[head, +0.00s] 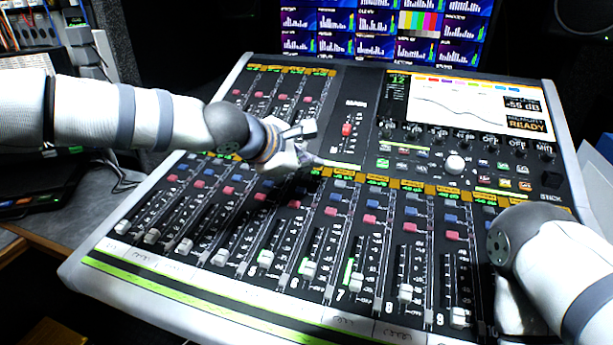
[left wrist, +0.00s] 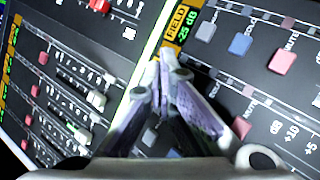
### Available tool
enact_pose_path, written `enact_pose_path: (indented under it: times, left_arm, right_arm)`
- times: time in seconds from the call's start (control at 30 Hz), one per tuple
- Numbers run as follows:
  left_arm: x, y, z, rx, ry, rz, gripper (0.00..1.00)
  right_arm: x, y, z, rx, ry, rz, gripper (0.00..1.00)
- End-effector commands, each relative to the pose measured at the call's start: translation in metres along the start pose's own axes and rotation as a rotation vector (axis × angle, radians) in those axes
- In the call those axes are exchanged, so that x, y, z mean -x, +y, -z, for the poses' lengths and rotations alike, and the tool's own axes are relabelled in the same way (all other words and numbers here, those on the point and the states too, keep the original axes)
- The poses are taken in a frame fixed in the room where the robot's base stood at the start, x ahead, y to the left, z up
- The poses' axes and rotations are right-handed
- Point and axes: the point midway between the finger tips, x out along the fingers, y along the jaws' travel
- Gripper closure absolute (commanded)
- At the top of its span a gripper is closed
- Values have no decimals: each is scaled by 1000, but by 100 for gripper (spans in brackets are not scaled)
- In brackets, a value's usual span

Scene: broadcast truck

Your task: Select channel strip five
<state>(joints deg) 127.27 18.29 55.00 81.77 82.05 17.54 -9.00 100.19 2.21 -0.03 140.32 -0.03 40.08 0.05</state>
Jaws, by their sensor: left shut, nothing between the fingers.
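The mixing console (head: 150,265) fills the middle of the head view. The strip that appears to be channel five has its fader (head: 265,257) and red button (head: 294,204) below my left gripper (head: 316,162). That gripper is shut and empty, its tips at the upper end of the strips near the orange label row. The strip's upper grey button is hidden or unclear there. In the left wrist view the closed tips (left wrist: 165,78) lie beside an orange label (left wrist: 178,25); grey (left wrist: 205,31), blue (left wrist: 240,43) and red (left wrist: 283,61) buttons run to the right. Contact is unclear.
A red-capped fader (head: 347,130) and the console screen (head: 470,105) lie beyond the strips. Monitors (head: 380,30) stand behind.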

Motion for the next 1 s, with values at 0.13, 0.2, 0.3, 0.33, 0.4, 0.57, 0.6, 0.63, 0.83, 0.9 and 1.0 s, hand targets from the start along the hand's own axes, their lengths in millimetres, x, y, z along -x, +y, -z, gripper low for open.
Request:
enact_pose_path:
  times: [0.13, 0.2, 0.3, 0.33, 0.4, 0.57, 0.6, 0.63, 0.83, 0.9, 1.0]
  left_arm:
    - [0, 0, 0, 0, 0, 0, 100]
    - [0, 0, 0, 0, 0, 0, 100]
    - [0, 0, 0, 0, 0, 0, 100]
    - [0, 0, 0, 0, 0, 0, 100]
    - [0, 0, 0, 0, 0, 0, 100]
    - [-1, -1, 1, 0, 0, 0, 100]
    - [-2, -2, 2, 0, 1, 1, 100]
    - [-3, -2, 2, 0, 1, 1, 100]
    - [-6, -4, 4, 0, 0, 0, 100]
    - [-6, -4, 4, 0, 0, 0, 100]
    - [-6, -4, 4, 0, 0, 0, 100]
  right_arm:
    - [0, 0, 0, 0, 0, 0, 60]
    - [0, 0, 0, 0, 0, 0, 60]
    - [0, 0, 0, 0, 0, 0, 60]
    - [0, 0, 0, 0, 0, 0, 60]
    - [0, 0, 0, 0, 0, 0, 60]
    - [0, 0, 0, 0, -1, 0, 60]
    - [-1, 0, 0, 0, -2, 0, 60]
    - [-1, 0, 0, 0, -2, 0, 60]
    - [-1, 0, -1, 0, -4, 0, 60]
    - [-1, 0, -1, 0, -4, 0, 60]
    - [-1, 0, -1, 0, -4, 0, 60]
